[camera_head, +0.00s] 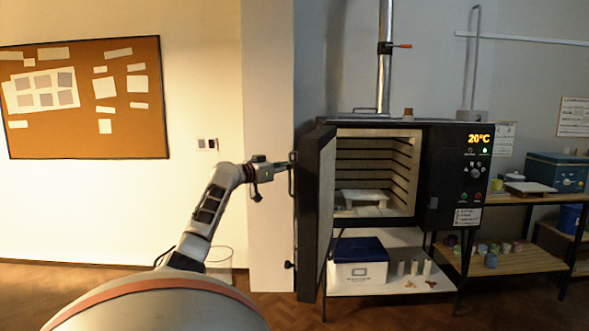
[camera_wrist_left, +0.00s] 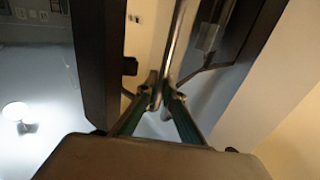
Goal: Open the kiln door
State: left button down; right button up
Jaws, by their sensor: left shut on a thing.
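The kiln (camera_head: 446,190) is black with a lit panel reading 20°C, and it stands on a metal stand. Its door (camera_head: 317,210) is swung wide open to the left, so the pale ribbed chamber (camera_head: 360,168) shows, with a white shelf on supports inside. My left gripper (camera_head: 287,165) is at the door's outer face. It is shut on the door handle (camera_head: 291,178). In the left wrist view the fingers (camera_wrist_left: 157,98) close around the handle's metal bar (camera_wrist_left: 178,45). My right gripper is not in view.
Under the kiln, a blue-lidded white box (camera_head: 360,272) and several cylinders stand on a low shelf. To the right, wooden shelves (camera_head: 515,258) hold small pots and a blue box. A corkboard (camera_head: 85,98) hangs on the left wall. Floor left of the door is mostly clear.

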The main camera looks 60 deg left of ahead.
pick_arm(q)
jog(key=shift+a, duration=0.1)
dwell(0.3)
jog(key=c, duration=2.2)
grip_release()
jog(key=v, duration=1.2)
jog(key=shift+s, duration=0.1)
jog(key=shift+f, duration=0.15)
